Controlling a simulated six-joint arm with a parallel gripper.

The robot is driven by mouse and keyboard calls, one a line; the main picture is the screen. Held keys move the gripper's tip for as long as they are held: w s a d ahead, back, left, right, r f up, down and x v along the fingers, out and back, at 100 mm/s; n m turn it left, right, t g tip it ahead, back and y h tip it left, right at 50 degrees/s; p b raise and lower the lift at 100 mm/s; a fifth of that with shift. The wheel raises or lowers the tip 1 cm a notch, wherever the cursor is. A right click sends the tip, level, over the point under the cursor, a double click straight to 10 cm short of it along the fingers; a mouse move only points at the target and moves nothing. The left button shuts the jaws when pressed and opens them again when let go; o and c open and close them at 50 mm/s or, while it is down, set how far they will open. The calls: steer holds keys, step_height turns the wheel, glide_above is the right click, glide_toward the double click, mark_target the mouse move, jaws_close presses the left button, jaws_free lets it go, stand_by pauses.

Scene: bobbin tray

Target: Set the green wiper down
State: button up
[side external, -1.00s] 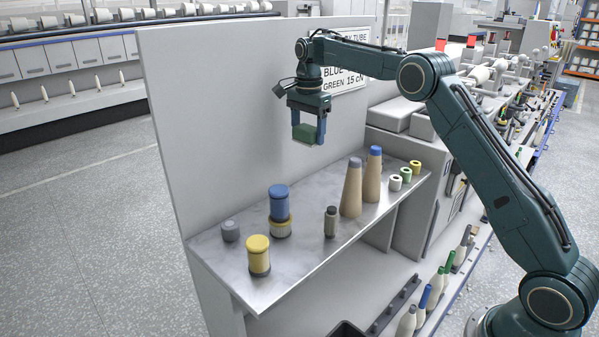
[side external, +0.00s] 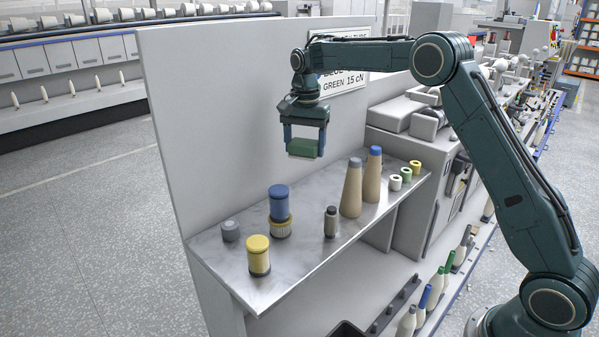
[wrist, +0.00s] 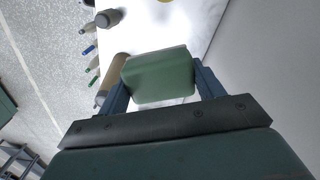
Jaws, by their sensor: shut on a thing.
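The green wiper (side external: 303,147) is a small green block with a pale lower edge. My gripper (side external: 304,143) is shut on it and holds it in the air above the back part of the grey metal shelf (side external: 310,205), close to the upright panel. In the wrist view the green wiper (wrist: 160,78) sits between the two fingers of my gripper (wrist: 158,88). There is a clear gap between the wiper and the shelf top in the side view.
A dark small bobbin (side external: 331,222), a blue-topped spool (side external: 279,205), a yellow-topped spool (side external: 258,256) and a grey cap (side external: 230,231) stand forward and left. Small rings (side external: 405,174) lie at the right end. Bare shelf lies below the wiper.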

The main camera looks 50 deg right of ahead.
mark_target(307, 159)
steer(key=s+a+f+n, duration=0.4)
steer(key=s+a+n, duration=0.3)
steer(key=s+n, duration=0.2)
steer(key=shift+s, duration=0.25)
steer(key=shift+w, duration=0.1)
stand_by(0.6)
steer(key=w+d+n, duration=0.2)
steer(key=w, duration=0.1)
steer(key=w+d+n, duration=0.2)
steer(key=w+d, duration=0.1)
steer(key=w+d+n, duration=0.2)
steer(key=shift+w+d+f, duration=0.15)
steer(key=shift+w+f, duration=0.05)
steer(key=shift+w, duration=0.2)
steer(key=w+d+f+n, duration=0.2)
steer(key=d+f+n, duration=0.1)
steer(key=d+n, duration=0.5)
steer(key=w+d+f+n, duration=0.3)
steer(key=d+n, duration=0.4)
steer(key=d, duration=0.6)
steer(key=shift+d+n, duration=0.25)
steer(key=shift+n, duration=0.15)
steer(key=shift+w+f, duration=0.1)
steer(key=shift+f, duration=0.05)
